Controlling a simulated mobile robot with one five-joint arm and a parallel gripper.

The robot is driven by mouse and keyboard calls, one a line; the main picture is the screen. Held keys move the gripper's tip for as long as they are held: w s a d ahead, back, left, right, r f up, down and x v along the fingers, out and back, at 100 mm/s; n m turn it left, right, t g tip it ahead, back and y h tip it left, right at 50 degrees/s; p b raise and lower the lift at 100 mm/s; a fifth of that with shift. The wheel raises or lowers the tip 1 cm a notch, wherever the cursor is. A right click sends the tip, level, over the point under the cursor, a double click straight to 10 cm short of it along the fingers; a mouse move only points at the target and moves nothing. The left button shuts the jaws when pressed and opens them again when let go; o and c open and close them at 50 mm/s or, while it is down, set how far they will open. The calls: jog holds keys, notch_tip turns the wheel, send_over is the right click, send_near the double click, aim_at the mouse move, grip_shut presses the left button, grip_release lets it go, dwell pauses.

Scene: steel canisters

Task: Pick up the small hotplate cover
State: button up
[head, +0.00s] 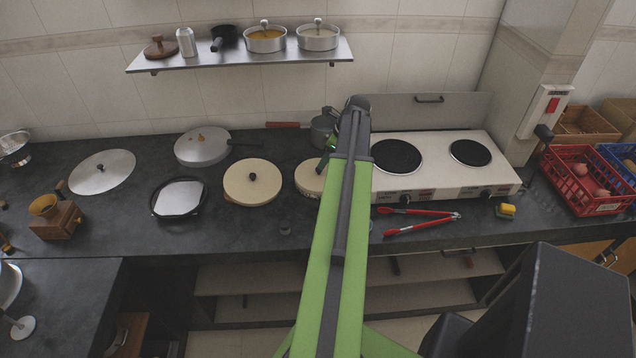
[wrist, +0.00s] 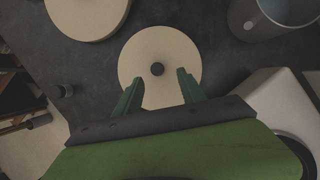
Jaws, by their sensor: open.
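The small hotplate cover (wrist: 160,44) is a round cream disc with a dark knob (wrist: 157,69) at its centre, lying flat. In the head view the small cover (head: 307,178) is on the dark counter, its right part hidden by my arm. My gripper (wrist: 157,78) is open and empty above the cover. In the wrist view its two green fingertips show over the disc, apart on either side and just below the knob. I cannot tell the height between fingertips and knob.
A larger cream cover (head: 246,194) lies to the left. A white two-plate hotplate (head: 429,181) stands to the right, with red tongs (head: 423,213) in front. A grey pot (head: 321,131) is behind the small cover. A tiny dark object (head: 285,228) stands near the counter's front.

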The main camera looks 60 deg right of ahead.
aim_at(319, 173)
jog(key=b+x, duration=0.5)
jog(key=shift+a+f, duration=0.15)
jog(key=shift+a, duration=0.05)
jog(key=shift+c, duration=0.5)
grip_shut()
